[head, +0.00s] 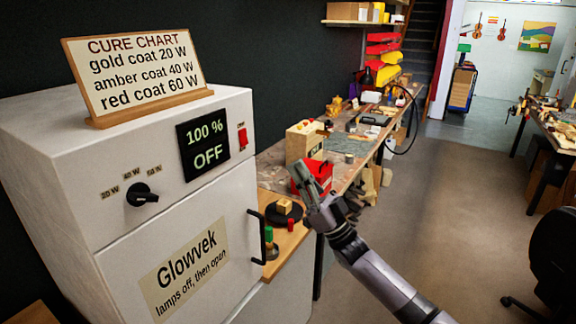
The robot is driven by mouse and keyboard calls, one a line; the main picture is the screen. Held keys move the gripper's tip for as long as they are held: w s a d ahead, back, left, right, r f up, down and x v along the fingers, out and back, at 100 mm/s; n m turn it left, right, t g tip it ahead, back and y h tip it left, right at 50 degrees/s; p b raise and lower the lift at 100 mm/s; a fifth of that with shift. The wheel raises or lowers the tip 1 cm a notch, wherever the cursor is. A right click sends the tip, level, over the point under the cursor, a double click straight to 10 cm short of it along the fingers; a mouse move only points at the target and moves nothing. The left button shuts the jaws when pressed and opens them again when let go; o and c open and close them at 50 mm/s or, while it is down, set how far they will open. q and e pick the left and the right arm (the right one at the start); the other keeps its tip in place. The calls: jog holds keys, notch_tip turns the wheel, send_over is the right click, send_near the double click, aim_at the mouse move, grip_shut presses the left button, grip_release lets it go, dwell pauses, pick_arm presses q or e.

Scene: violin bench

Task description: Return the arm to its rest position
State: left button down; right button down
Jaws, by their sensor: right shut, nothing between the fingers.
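My right arm comes in from the bottom right in the head view. Its gripper (309,176) is shut and empty, raised in front of the workbench and to the right of the white cabinet. It overlaps a red box on the bench in the picture, and I cannot tell the gap between them. My left gripper is out of view.
The white cure cabinet (106,232) fills the left, its door closed, display (204,143) reading 100 % OFF. A cure chart (134,68) stands on top. The cluttered bench (272,170) runs back. Open floor (450,200) lies right, with a black chair (553,258).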

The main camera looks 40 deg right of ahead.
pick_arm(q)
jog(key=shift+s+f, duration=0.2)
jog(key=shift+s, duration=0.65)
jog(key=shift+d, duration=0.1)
